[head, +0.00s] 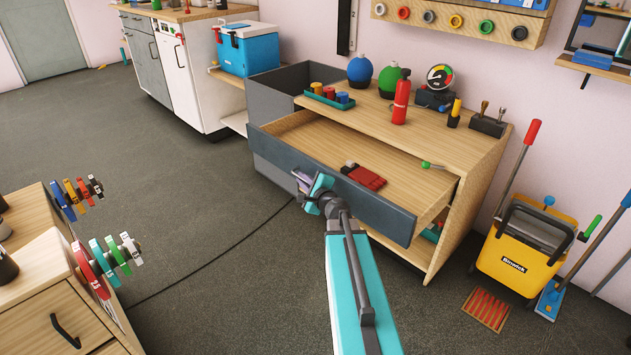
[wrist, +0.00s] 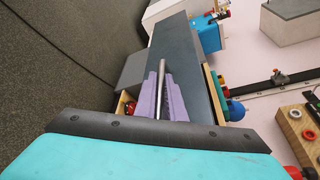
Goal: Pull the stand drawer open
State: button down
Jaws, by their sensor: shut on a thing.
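The stand (head: 470,150) is a light wooden cabinet against the wall. Its wide drawer (head: 385,208), with a dark grey front, is pulled out far, and the wooden inside shows. A red object (head: 368,178) and a green-tipped tool (head: 430,165) lie in it. My gripper (head: 303,180) is at the outer face of the drawer front. In the wrist view, the purple fingers of my gripper (wrist: 163,100) are shut on a thin metal handle bar (wrist: 161,80) along the dark drawer front (wrist: 172,45). The handle is mostly hidden in the head view.
A wooden cabinet with coloured rolls (head: 90,270) is at the lower left. Grey floor (head: 200,220) is clear left of the drawer, except a cable.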

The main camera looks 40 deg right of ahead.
jog(key=shift+s+a, duration=0.1)
jog(key=shift+a, duration=0.5)
jog(key=c, duration=1.8)
grip_release()
jog(key=shift+c, duration=0.2)
jog(key=shift+s, duration=0.1)
jog(key=p+v, duration=0.5)
jog(key=shift+s+r+p, duration=0.25)
jog(key=shift+s+p, duration=0.05)
jog(key=shift+p, duration=0.1)
jog(key=p+v, duration=0.1)
jog(key=p, duration=0.3)
jog(key=shift+s+a+r+p, duration=0.1)
jog(key=shift+s+p, duration=0.2)
jog(key=shift+p, duration=0.05)
jog(key=shift+s+p, duration=0.35)
jog(key=shift+p, duration=0.55)
